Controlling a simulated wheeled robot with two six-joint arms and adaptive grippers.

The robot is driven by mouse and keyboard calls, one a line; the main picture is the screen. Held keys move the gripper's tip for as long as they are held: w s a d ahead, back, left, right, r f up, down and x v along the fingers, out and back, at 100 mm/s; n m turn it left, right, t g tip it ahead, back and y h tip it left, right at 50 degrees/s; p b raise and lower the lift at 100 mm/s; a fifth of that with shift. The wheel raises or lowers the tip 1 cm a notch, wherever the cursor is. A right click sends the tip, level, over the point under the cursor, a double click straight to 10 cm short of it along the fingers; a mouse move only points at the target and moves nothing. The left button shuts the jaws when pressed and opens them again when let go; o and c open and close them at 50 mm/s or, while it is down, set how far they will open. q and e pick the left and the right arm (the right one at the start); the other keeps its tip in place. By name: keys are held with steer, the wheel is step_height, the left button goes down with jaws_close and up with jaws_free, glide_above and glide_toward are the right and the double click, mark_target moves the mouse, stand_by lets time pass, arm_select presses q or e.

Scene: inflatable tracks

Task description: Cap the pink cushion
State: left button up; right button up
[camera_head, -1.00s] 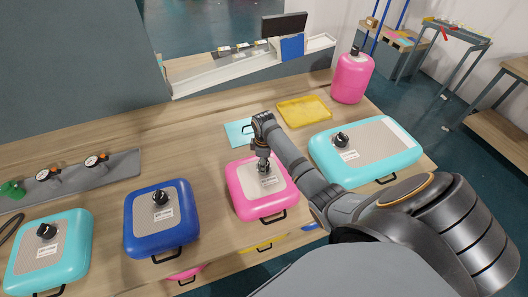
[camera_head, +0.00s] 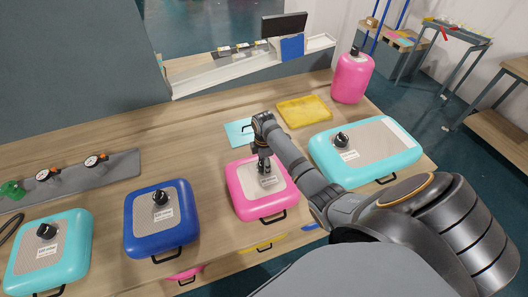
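The pink cushion (camera_head: 246,206) lies flat on the wooden table, with a grey top panel, a white label and a black handle at its front edge. My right gripper (camera_head: 264,168) points down over the middle of its panel, at the valve spot. The fingers and the wrist hide the valve, so I cannot tell whether a cap is in the fingers or on the valve. My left gripper is out of view.
A blue cushion (camera_head: 183,235) and a teal cushion (camera_head: 75,259) lie to the left, a larger teal one (camera_head: 394,161) to the right, all with black caps. A yellow tray (camera_head: 304,111) and an upright pink cushion (camera_head: 352,78) are behind. A grey rack (camera_head: 120,166) holds gauges.

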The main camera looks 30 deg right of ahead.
steer(key=shift+o, duration=0.4)
steer(key=shift+r, duration=0.3)
step_height(320, 180, up, 11)
steer(key=shift+r, duration=0.2)
stand_by(0.4)
